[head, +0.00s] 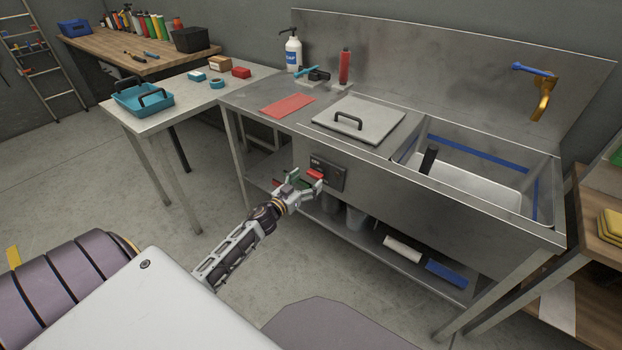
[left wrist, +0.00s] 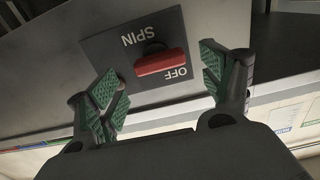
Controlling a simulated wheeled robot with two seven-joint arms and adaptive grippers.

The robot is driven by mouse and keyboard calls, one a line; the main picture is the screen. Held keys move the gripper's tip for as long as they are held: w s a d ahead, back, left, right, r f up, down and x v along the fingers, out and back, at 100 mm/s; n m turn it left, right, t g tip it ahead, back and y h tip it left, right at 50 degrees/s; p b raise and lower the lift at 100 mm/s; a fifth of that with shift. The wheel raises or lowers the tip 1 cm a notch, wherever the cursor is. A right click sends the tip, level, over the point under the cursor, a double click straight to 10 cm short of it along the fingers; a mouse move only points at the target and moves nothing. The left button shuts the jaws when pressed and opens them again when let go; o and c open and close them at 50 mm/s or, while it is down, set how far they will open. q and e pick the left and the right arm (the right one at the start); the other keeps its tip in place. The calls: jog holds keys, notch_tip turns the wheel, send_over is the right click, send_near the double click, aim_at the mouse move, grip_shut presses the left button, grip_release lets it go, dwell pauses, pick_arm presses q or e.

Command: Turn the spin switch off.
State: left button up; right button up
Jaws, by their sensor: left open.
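The spin switch is a red rocker or lever (left wrist: 161,62) on a dark plate (left wrist: 118,62) marked SPIN and OFF in the left wrist view, where the lettering appears upside down. In the head view the plate (head: 333,172) is on the front of the steel sink unit, and the red switch (head: 315,174) shows beside my fingers. My left gripper (head: 305,186) is open in front of the plate. In the left wrist view its green-padded fingers (left wrist: 160,88) are spread on either side of the red switch, with no clear contact. My right gripper is not in view.
The sink unit has a lid with a handle (head: 359,118), an open basin (head: 462,182) and a lower shelf (head: 400,252) with buckets and rolls. A side table (head: 165,118) with a blue tray (head: 141,97) stands to the left. Open floor lies between.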

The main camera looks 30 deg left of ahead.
aim_at(316, 174)
pick_arm(q)
jog(key=shift+w+d, duration=0.1)
jog(key=shift+w, duration=1.2)
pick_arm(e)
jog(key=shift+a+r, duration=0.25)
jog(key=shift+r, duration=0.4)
pick_arm(q)
jog(key=c, duration=1)
